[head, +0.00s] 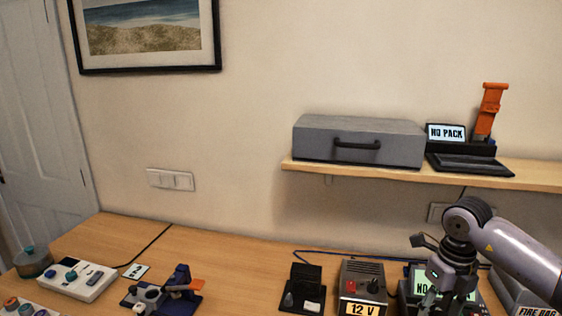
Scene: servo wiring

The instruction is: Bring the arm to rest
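My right arm (515,252) comes in from the right edge and bends down at a dark wrist joint. My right gripper (438,297) points down over the right part of the wooden table (225,270). It is in front of a device with a pale green screen (470,296), which it partly covers. Whether it touches the device I cannot tell. Its fingertips are small and dark against the device, so their opening is unclear. I see nothing clearly held. My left gripper is not in view.
A 12 V box (364,282) and a black stand (306,280) are left of my gripper. A fire bag box (520,300) is at its right. The table's middle is clear.

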